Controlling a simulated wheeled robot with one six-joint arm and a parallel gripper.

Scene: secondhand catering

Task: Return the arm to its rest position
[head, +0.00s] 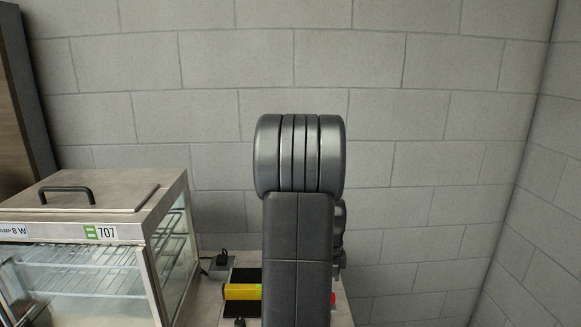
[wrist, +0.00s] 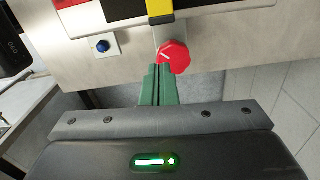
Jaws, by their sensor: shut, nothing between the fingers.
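My gripper (wrist: 158,84) shows in the wrist view with its green fingers shut together and nothing between them. Its fingertips are just below a red knob (wrist: 174,57) in the picture; I cannot tell whether they touch it. In the head view my dark arm stands upright in the middle and hides the gripper. A bit of red (head: 333,298) shows at the arm's right side there.
A glass-sided display cabinet (head: 104,233) with a handled lid stands at left. A yellow block (head: 242,292) and a black plug (head: 222,258) are beside my arm. The wrist view shows a blue button (wrist: 103,46) on a plate. A block wall (head: 420,130) is behind.

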